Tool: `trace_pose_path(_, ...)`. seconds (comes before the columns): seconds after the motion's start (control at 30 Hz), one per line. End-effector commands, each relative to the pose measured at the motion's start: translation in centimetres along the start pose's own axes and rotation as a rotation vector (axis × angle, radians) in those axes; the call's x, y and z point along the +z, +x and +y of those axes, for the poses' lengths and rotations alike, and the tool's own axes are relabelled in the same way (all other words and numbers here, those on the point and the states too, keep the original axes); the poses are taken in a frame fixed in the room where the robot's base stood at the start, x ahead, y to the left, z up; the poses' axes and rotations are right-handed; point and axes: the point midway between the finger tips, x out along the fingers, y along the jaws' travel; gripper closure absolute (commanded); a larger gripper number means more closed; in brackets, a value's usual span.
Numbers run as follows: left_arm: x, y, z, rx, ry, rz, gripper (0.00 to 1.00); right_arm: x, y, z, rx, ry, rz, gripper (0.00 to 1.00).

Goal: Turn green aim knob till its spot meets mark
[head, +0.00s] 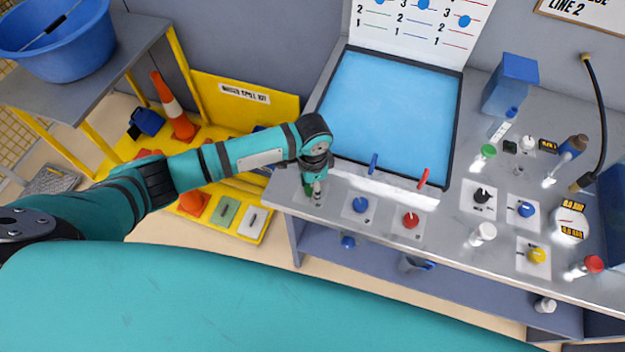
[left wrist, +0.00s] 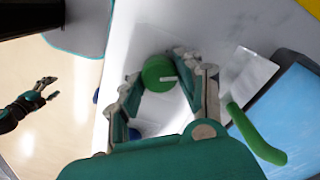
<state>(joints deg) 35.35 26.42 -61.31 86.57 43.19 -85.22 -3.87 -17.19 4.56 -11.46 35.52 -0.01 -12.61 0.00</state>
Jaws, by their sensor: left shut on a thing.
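The green aim knob (left wrist: 157,72) sits between the fingers of my left gripper (left wrist: 165,85) in the left wrist view. A short white spot line (left wrist: 168,79) shows on its face. The left gripper is shut on the knob. In the head view my left gripper (head: 316,192) points down at the front left corner of the bench, and the arm hides most of the knob. My right gripper (left wrist: 48,90) shows small at the left of the left wrist view, fingers apart and empty.
A green lever (left wrist: 257,135) stands close beside the left gripper. A blue knob (head: 361,205) and a red knob (head: 411,221) sit to the right, below a blue tank (head: 390,110) with blue and red levers. Bottles and more knobs fill the right.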

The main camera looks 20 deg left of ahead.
Motion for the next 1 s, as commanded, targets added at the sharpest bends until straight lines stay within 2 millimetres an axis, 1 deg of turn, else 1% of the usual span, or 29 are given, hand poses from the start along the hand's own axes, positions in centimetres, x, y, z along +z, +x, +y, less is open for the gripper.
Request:
trace_pose_path(0.03,-0.06,-0.24,0.02,0.001,-0.014,0.001,0.96,-0.03,-0.40,0.01,0.000,0.000,0.000,0.41)
trace_pose_path(0.13,-0.07,-0.18,0.00,0.000,-0.035,0.001,0.96,-0.05,-0.58,0.01,0.000,0.000,0.000,0.41)
trace_pose_path(0.57,-0.08,-0.07,-0.07,-0.001,-0.048,0.002,0.96,-0.05,-0.61,0.02,0.000,0.000,0.000,0.41)
trace_pose_path(0.6,-0.08,-0.07,-0.07,-0.001,-0.047,0.002,0.63,-0.05,-0.61,0.01,0.000,0.000,0.000,0.41)
trace_pose_path(0.7,-0.08,-0.07,-0.07,-0.001,-0.047,0.002,0.50,-0.05,-0.61,0.02,0.000,0.000,0.000,0.41)
trace_pose_path(0.77,-0.07,-0.06,-0.06,-0.001,-0.047,0.002,0.42,-0.05,-0.61,0.02,0.000,0.000,0.000,0.41)
trace_pose_path(1.0,-0.05,-0.04,-0.04,-0.001,-0.047,0.001,0.41,-0.02,-0.61,0.12,0.001,-0.001,0.000,0.41)
